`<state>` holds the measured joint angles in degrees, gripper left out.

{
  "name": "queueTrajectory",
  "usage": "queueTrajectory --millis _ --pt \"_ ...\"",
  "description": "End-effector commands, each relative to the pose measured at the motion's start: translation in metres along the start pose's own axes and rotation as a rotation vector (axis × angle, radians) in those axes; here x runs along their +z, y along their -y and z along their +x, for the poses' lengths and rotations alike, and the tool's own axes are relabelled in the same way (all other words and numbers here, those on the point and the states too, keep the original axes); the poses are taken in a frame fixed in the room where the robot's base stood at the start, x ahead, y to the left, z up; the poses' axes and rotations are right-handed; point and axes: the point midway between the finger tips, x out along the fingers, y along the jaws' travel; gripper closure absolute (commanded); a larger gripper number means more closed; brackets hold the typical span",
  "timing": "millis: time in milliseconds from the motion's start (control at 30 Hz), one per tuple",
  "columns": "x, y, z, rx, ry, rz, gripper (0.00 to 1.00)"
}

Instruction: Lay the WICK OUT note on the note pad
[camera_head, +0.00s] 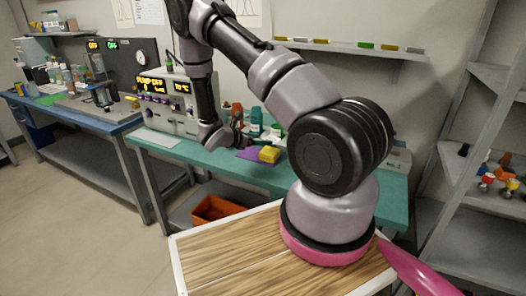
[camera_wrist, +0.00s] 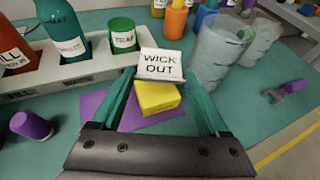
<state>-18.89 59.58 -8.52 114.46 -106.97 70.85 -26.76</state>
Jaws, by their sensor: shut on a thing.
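The WICK OUT note (camera_wrist: 161,60), white with black letters, spans the gap between the two teal fingertips of my gripper (camera_wrist: 159,77) in the wrist view. The gripper is shut on it. A yellow block (camera_wrist: 156,98) shows just below the note in the picture, on a purple sheet (camera_wrist: 95,108). I cannot tell which of these is the note pad, or the gap between note and block. In the head view the yellow block (camera_head: 268,155) and purple sheet (camera_head: 247,154) lie on the teal bench, with my gripper (camera_head: 243,141) close by; the note is not clear there.
A grey rack (camera_wrist: 75,72) of labelled bottles stands behind and left. Clear beakers (camera_wrist: 217,55) stand at right. A purple-capped item (camera_wrist: 32,125) is at left, another purple-ended item (camera_wrist: 292,87) at far right. Bare teal bench (camera_wrist: 262,125) lies at right.

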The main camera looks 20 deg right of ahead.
Motion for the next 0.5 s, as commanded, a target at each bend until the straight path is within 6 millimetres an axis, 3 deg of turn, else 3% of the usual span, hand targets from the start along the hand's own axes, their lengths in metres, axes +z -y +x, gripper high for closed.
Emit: queueTrajectory --millis 400,500 --pt "-0.043 0.0 0.018 0.001 0.0 -0.002 0.73" --pt "-0.045 -0.001 0.018 0.003 0.0 0.0 0.73"
